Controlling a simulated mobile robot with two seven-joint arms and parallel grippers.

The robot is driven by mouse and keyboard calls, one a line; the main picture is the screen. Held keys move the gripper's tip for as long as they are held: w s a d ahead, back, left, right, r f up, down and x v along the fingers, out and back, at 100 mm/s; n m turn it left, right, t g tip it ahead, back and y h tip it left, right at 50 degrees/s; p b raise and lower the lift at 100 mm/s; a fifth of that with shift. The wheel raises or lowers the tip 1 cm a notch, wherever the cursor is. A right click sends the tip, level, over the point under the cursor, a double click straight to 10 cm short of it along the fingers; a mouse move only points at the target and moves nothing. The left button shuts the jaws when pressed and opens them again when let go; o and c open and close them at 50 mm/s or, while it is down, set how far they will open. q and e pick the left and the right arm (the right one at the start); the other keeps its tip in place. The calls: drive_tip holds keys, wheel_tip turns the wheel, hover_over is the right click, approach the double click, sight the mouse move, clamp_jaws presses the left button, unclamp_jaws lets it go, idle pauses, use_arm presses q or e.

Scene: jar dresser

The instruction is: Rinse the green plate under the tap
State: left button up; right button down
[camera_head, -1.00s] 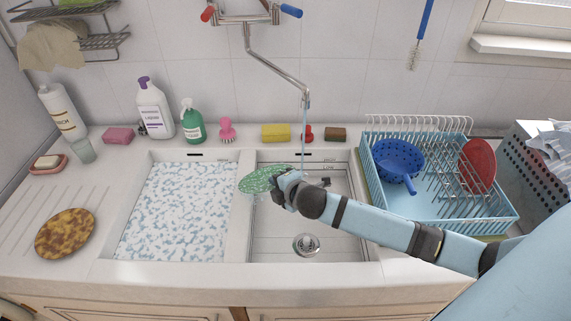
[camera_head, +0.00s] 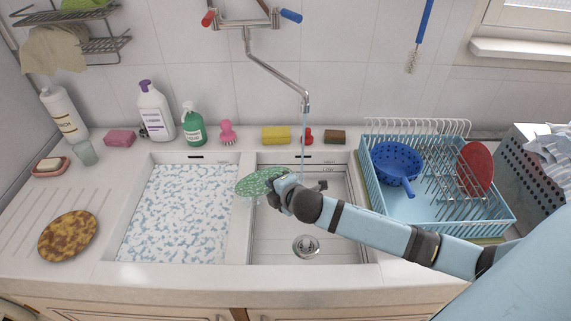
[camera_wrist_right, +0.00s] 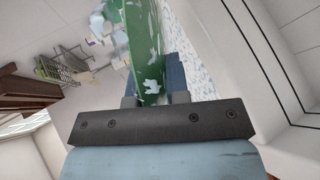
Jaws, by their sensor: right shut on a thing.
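My right gripper (camera_head: 282,188) is shut on the green plate (camera_head: 254,184) and holds it tilted above the divider between the two basins. White foam patches show on the plate (camera_wrist_right: 143,50) in the right wrist view. A stream of water falls from the tap (camera_head: 304,92) into the right basin (camera_head: 285,240), just right of my gripper. The head view does not clearly show whether the water touches the plate. My left gripper is not in view.
The left basin (camera_head: 180,212) is full of foamy water. A blue dish rack (camera_head: 430,213) with a blue colander (camera_head: 397,160) and a red plate (camera_head: 474,168) stands at the right. A brown patterned plate (camera_head: 68,236) lies on the drainboard. Bottles and sponges line the back ledge.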

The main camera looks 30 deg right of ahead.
sight(265, 192)
drive_tip(key=a+r+p, duration=0.1)
drive_tip(key=s+a+r+p, duration=0.1)
drive_tip(key=shift+a+r, duration=0.35)
drive_tip(key=shift+s+a+r+p, duration=0.1)
drive_tip(key=shift+a+r+p, duration=0.05)
drive_tip(key=shift+a+p, duration=0.3)
drive_tip(key=shift+d, duration=0.1)
